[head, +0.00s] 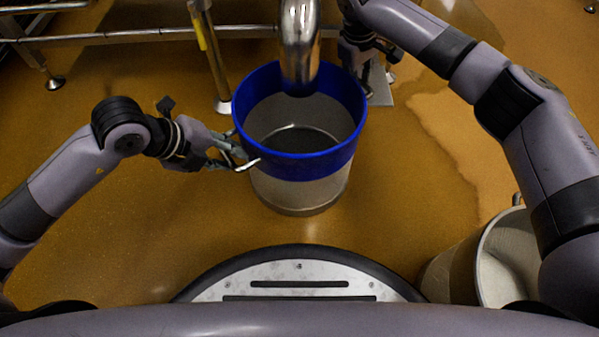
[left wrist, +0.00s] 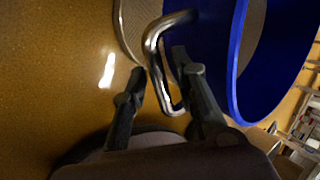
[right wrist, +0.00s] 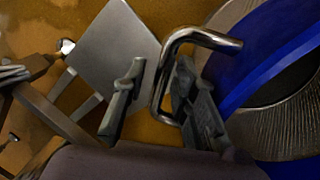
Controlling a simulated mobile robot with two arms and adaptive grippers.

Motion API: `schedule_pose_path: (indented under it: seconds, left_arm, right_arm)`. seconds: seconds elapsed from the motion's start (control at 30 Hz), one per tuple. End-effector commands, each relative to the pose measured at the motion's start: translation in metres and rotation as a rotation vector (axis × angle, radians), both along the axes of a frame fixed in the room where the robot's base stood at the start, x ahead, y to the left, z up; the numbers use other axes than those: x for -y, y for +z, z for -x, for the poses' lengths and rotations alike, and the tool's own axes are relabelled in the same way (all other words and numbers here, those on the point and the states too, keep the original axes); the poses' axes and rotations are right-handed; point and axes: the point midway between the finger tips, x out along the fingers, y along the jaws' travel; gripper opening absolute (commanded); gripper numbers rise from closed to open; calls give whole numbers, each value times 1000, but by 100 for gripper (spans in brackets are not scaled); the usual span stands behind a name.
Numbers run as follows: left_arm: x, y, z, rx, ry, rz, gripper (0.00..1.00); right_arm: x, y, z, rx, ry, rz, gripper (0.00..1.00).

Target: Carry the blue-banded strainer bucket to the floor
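The strainer bucket (head: 299,187) is pale with a wide blue band (head: 315,165) round its top. It is upright at the middle of the head view; I cannot tell whether its base touches the floor. My left gripper (head: 237,150) is at its left side. In the left wrist view its open fingers (left wrist: 160,82) stand either side of a bent metal handle (left wrist: 153,50), with gaps showing. My right gripper (head: 364,68) is at the far right side, partly hidden. In the right wrist view its open fingers (right wrist: 158,82) straddle the other handle (right wrist: 210,38), not closed on it.
A shiny metal pipe (head: 299,45) hangs over the bucket's far rim. Metal legs and rails (head: 150,34) stand behind. Another pale container (head: 460,265) is at the lower right. The brown floor (head: 130,235) is clear at left, with a wet patch at right.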

Motion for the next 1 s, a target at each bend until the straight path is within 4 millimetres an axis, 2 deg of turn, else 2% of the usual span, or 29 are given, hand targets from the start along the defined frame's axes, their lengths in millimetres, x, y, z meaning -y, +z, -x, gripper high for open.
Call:
schedule_pose_path:
  seconds: [0.37, 0.8, 1.0]
  left_arm:
    - [-2, 3, 1, 2, 0, 0, 30]
    - [-30, 54, 20, 2, 1, -2, 30]
    - [-35, 65, 25, 2, 0, 0, 30]
  right_arm:
    - [-1, 0, 1, -2, 2, -2, 30]
    - [-2, -1, 1, -3, 4, -3, 30]
    - [-3, 1, 1, -2, 4, -3, 30]
